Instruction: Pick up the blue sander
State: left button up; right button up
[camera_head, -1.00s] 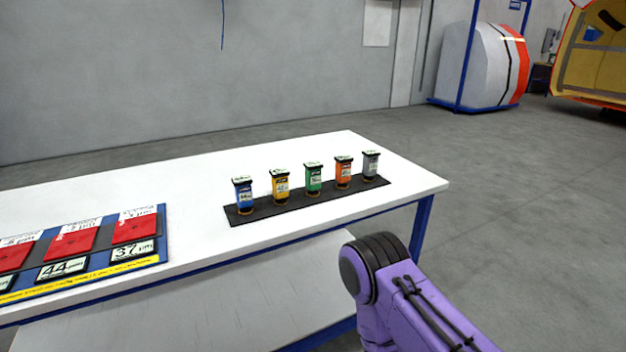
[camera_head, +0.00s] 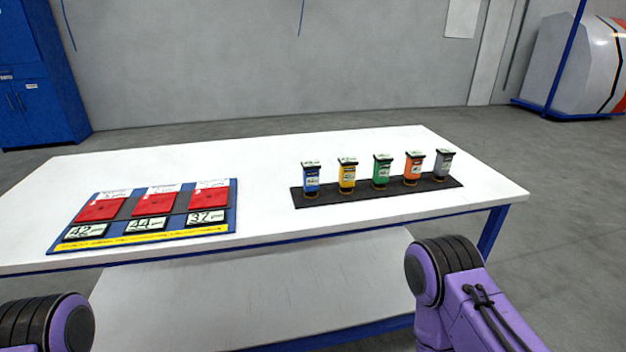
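The blue sander (camera_head: 311,181) stands upright at the left end of a black strip (camera_head: 400,191) on the white table. To its right on the same strip stand a yellow sander (camera_head: 347,177), a green one (camera_head: 382,173), an orange one (camera_head: 413,170) and a grey one (camera_head: 442,166). Purple and black links of my two arms show at the bottom left and bottom right, in front of the table. Neither of my grippers is in view, and nothing touches the sanders.
The white table (camera_head: 270,160) has a lower shelf (camera_head: 250,290). A blue board (camera_head: 236,205) with red pads and number labels lies on the left of the table. A blue cabinet (camera_head: 40,90) stands back left. A striped nosecone (camera_head: 585,65) stands back right. The tabletop's far side is clear.

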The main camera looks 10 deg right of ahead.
aim_at(311, 168)
jog(key=k, duration=0.4)
jog(key=u, duration=0.65)
jog(key=i, duration=0.75)
jog(key=u, duration=0.35)
